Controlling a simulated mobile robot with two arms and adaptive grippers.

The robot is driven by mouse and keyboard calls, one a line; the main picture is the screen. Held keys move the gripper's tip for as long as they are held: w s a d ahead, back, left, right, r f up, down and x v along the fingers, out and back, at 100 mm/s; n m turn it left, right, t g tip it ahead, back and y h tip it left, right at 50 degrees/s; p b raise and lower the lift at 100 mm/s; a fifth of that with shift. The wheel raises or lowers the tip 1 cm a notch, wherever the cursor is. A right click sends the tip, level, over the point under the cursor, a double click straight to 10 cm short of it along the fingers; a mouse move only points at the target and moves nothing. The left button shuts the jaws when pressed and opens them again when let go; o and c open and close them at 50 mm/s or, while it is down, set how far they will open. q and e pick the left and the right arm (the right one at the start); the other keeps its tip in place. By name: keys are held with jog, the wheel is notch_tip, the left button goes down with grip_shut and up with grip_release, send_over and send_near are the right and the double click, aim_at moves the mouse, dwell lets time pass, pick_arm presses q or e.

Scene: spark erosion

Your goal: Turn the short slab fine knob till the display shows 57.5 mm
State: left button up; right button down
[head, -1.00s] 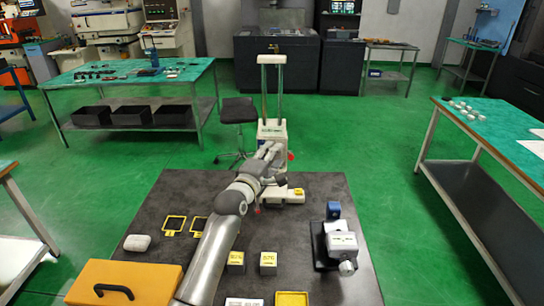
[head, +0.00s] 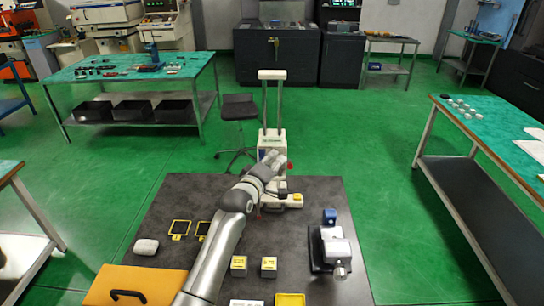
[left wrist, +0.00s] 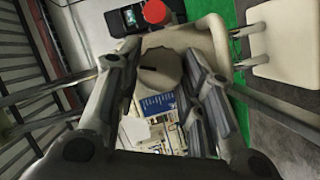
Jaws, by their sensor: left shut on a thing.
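The measuring device (head: 272,140) is a pale column instrument with two posts at the back of the dark table. In the left wrist view its beige knob (left wrist: 160,68) shows a short dark slab mark. My left gripper (left wrist: 160,82) has one finger on each side of this knob and is shut on it. The small dark display (left wrist: 130,17) is at the top edge, and its reading is too small to make out. A red button (left wrist: 155,12) is beside the display. In the head view my left gripper (head: 279,160) is at the device, its fingertips hardly visible. My right gripper is not in view.
On the dark table (head: 185,205) are an orange case (head: 150,280), yellow-framed pads (head: 180,228), small labelled blocks (head: 269,264), a white lump (head: 146,246) and a grey vise-like fixture (head: 335,247). A stool (head: 239,107) stands behind the device.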

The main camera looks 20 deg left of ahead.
pick_arm(q)
jog(key=shift+m+g+p, duration=0.3)
jog(key=shift+m+p, duration=0.3)
jog(key=shift+p, duration=0.15)
jog(key=o, duration=0.8)
jog(key=shift+c, duration=0.2)
jog(key=d+v, duration=0.1)
jog(key=v, duration=1.1)
jog(key=shift+a, duration=0.25)
